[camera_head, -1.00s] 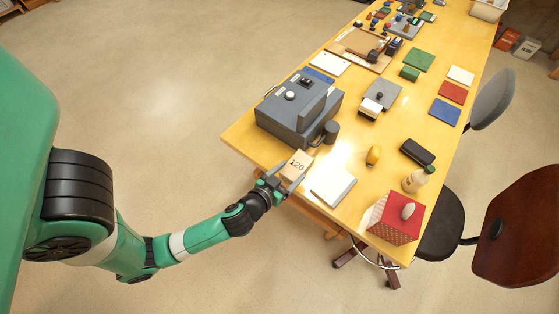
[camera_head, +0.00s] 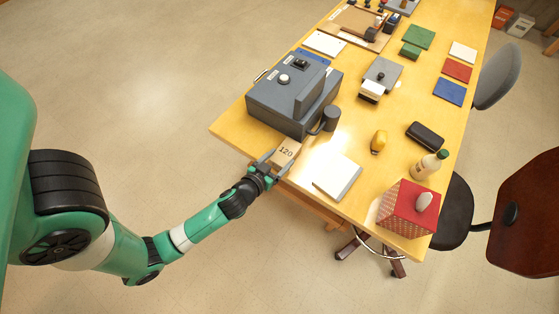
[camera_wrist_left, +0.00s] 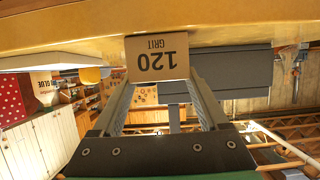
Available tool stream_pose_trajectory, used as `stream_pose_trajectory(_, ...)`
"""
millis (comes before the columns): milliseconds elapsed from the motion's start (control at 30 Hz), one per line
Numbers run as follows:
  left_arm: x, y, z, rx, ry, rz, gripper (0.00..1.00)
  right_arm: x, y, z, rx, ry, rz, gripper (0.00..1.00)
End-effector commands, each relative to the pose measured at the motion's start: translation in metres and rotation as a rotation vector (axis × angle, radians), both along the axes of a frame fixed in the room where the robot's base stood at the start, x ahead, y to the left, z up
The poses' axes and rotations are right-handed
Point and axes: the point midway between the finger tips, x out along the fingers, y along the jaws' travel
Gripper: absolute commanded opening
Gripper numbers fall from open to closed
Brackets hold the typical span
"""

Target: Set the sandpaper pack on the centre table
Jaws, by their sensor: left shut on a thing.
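The sandpaper pack (camera_head: 287,149) is a small tan block marked "120". In the head view it is at the near-left edge of the yellow table (camera_head: 235,120), beside the grey case. My left gripper (camera_head: 278,163) is shut on it, with a finger on either side. In the left wrist view the pack (camera_wrist_left: 157,58) shows between the fingertips with "120 GRIT" upside down, close to the table edge (camera_wrist_left: 60,30). I cannot tell whether it touches the table top. My right gripper is not in view.
Further right are a yellow object (camera_head: 379,142), a glue bottle (camera_head: 430,164) and a red tissue box (camera_head: 408,209). Chairs stand beyond the right edge.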

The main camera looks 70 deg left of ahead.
Motion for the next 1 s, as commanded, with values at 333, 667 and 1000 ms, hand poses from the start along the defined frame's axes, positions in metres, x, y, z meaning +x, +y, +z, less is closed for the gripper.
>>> stream_pose_trajectory(333,0.0,0.0,-0.001,-0.001,0.001,0.0,1.0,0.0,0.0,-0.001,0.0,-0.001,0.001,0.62)
stream_pose_trajectory(667,-0.003,-0.003,0.003,0.001,0.002,-0.002,1.0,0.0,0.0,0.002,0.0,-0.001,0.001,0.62)
stream_pose_trajectory(1000,-0.06,-0.047,0.03,0.001,0.005,-0.012,1.0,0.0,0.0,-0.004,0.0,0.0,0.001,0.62)
